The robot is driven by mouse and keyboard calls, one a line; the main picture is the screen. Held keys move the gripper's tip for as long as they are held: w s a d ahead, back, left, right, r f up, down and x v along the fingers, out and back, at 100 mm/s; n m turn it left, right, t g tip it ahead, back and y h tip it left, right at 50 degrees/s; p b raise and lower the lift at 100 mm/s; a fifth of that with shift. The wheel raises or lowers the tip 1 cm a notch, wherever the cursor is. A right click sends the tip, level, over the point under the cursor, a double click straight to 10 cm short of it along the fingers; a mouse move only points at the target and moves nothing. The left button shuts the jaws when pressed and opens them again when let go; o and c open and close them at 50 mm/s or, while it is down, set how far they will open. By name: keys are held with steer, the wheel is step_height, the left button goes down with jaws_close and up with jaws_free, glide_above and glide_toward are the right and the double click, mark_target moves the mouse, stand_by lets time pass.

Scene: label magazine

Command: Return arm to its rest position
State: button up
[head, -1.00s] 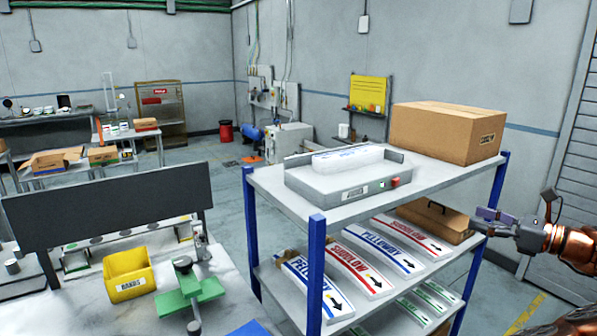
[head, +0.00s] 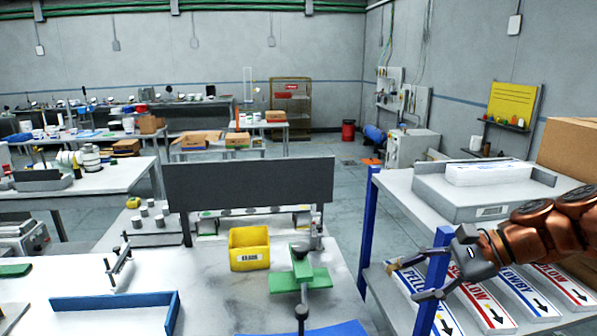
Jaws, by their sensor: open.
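My gripper (head: 412,279) is open in the head view, at the right, with its two dark fingers pointing left. It appears empty. The fingers overlap the blue front post (head: 437,275) of the shelf rack in the picture; I cannot tell whether they touch it. My copper-coloured arm reaches in from the right edge and hides part of the rack. Label stacks (head: 487,305) with red and blue print lie on the rack's lower shelf, behind and below the gripper.
A label magazine (head: 440,194) holding a white stack stands on the rack's top shelf, near a cardboard box (head: 568,147). Left of the rack is a workbench (head: 222,290) with a yellow bin (head: 249,249) and a green fixture (head: 300,278). A floor gap separates bench and rack.

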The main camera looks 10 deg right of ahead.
steer(key=s+a+f+n+g+h, duration=0.5)
steer(key=s+a+f+n, duration=0.4)
steer(key=s+a, duration=0.3)
steer(key=s+d+f+n+h, duration=0.1)
steer(key=s+f+n+h, duration=0.1)
steer(key=s, duration=0.3)
steer(key=s+d+f+n+g+h, duration=0.1)
steer(key=s+d+f+n+h, duration=0.1)
steer(key=s, duration=0.4)
step_height(320, 180, down, 2)
steer(key=n+h+b, duration=0.1)
steer(key=n, duration=0.1)
steer(key=shift+s+n, duration=0.3)
steer(key=shift+n, duration=0.1)
